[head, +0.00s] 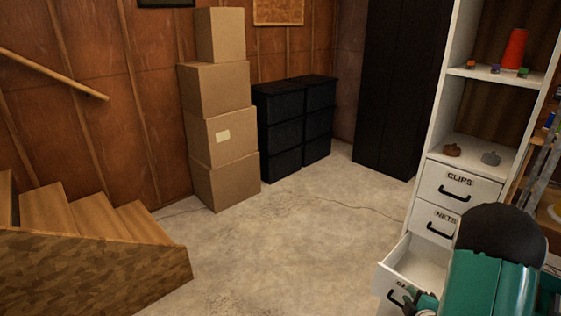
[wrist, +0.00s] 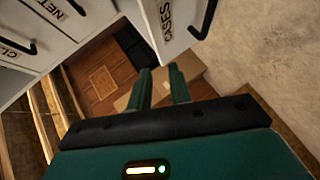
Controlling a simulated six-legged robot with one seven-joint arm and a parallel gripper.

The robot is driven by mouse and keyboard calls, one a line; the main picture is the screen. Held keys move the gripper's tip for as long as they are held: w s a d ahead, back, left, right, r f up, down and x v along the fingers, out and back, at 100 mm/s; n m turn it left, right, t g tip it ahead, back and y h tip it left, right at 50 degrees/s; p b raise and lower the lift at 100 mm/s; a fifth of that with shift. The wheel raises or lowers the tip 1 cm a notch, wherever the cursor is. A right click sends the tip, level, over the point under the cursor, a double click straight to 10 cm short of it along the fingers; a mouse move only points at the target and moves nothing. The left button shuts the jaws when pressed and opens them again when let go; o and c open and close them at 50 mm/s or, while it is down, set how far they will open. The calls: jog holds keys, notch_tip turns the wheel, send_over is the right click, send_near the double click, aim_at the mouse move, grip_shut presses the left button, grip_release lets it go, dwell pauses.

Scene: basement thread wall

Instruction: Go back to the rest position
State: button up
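My green gripper (wrist: 160,72) shows in the wrist view with its two fingers apart and nothing between them. In the head view my gripper (head: 421,301) is low at the right, by the front of the pulled-out bottom drawer (head: 395,283). In the wrist view this drawer front, labelled CASES (wrist: 172,28), is just beyond the fingertips, with its black handle to the right. The gripper looks apart from the handle. My arm hides part of the drawer in the head view.
The white shelf unit (head: 453,100) has shut CLIPS (head: 458,186) and NETS (head: 440,219) drawers. An orange-red cone (head: 515,48) and small items stand on its shelves. Stacked cardboard boxes (head: 222,135), black drawer units (head: 283,130) and wooden stairs (head: 75,235) surround clear concrete floor.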

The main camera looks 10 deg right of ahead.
jog(key=a+r+m+g, duration=0.2)
jog(key=a+r+m, duration=0.3)
jog(key=r, duration=0.4)
jog(key=a+r+m+g, duration=0.2)
jog(key=a+r, duration=0.5)
jog(key=r, duration=0.3)
jog(key=s+a+r+m+g+y, duration=0.1)
jog(key=s+a+r, duration=0.3)
jog(key=s+a, duration=0.4)
jog(key=s+a+r+m+g+y, duration=0.1)
jog(key=s+a+r+m, duration=0.3)
jog(key=s+a, duration=0.4)
jog(key=s+r+g, duration=0.1)
jog(key=s, duration=0.2)
jog(key=shift+s+a+r+m+g+y, duration=0.15)
jog(key=shift+s+a+m+g+y, duration=0.15)
jog(key=shift+s+g, duration=0.1)
jog(key=shift+d, duration=0.15)
